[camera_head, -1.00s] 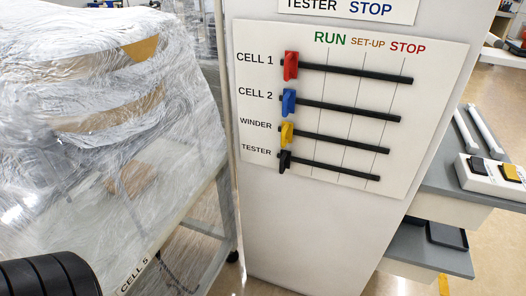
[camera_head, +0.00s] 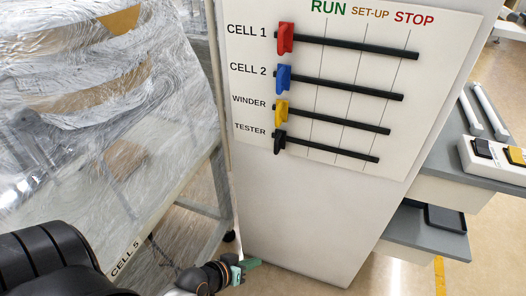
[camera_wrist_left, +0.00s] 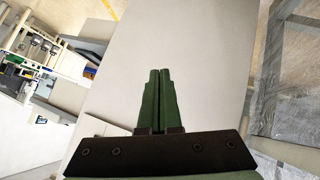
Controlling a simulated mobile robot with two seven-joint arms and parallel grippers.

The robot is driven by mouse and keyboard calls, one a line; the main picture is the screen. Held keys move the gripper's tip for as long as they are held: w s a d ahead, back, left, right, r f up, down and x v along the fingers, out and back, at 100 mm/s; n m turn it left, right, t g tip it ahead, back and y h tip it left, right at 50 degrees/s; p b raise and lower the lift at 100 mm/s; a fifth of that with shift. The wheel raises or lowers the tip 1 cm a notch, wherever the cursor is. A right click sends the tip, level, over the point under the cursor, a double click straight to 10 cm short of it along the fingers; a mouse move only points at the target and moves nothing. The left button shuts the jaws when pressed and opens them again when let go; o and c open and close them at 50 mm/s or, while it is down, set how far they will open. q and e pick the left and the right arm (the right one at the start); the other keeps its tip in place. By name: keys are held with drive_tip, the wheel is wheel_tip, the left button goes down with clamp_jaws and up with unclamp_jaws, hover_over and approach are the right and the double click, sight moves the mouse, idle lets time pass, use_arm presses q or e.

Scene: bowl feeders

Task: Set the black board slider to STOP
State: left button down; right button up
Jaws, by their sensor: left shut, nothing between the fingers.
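The black slider (camera_head: 279,143) sits at the left end of the TESTER rail, left of the RUN line, on the white board (camera_head: 410,170). The STOP line is at the right end of the rails. My right gripper is not in view.
Red (camera_head: 285,38), blue (camera_head: 284,79) and yellow (camera_head: 282,111) sliders sit at the left ends of the rails above. A film-wrapped machine (camera_head: 90,120) marked CELL 5 stands on the left. Grey shelves (camera_head: 430,235) are on the right. The cabinet front (camera_head: 300,220) below the board is bare.

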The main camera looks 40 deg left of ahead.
use_arm(q)
drive_tip(key=w+a+r+n+t+b, duration=0.1)
drive_tip(key=w+a+r+n+t, duration=0.3)
drive_tip(key=w+a+r+n, duration=0.2)
drive_tip(key=w+a+r+n+t+h+b, duration=0.1)
drive_tip(key=w+a+r+n+t, duration=0.2)
drive_tip(key=w+a+r+n, duration=0.3)
drive_tip(key=a+r, duration=0.5)
drive_tip(key=r, duration=0.2)
drive_tip(key=shift+a+r+t+h+b, duration=0.2)
drive_tip(key=shift+a+t+h+b, duration=0.1)
drive_tip(key=shift+t+b, duration=0.1)
drive_tip(key=w+d+p, duration=0.3)
drive_tip(key=w+d, duration=0.3)
drive_tip(key=w, duration=0.3)
drive_tip(key=shift+w, duration=0.4)
drive_tip(key=shift+d, duration=0.1)
